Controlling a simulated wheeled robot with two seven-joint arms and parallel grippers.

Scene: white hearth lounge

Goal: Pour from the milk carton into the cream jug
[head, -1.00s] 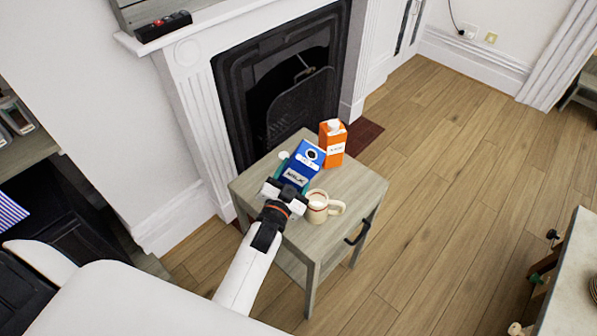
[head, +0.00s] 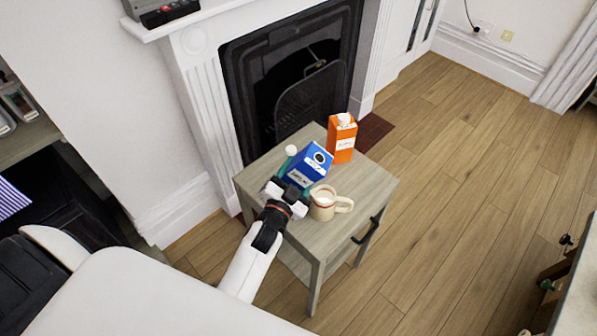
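The blue milk carton (head: 309,166) is in the head view, above the small table. My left gripper (head: 286,191) is shut on its lower part. No stream of milk can be made out. My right gripper is not in view.
An orange carton (head: 341,138) stands at the table's back corner. A teal bottle with a white cap (head: 291,150) is partly hidden behind the milk carton. The wooden table (head: 352,185) is bare at its right side. A fireplace (head: 290,75) is behind it.

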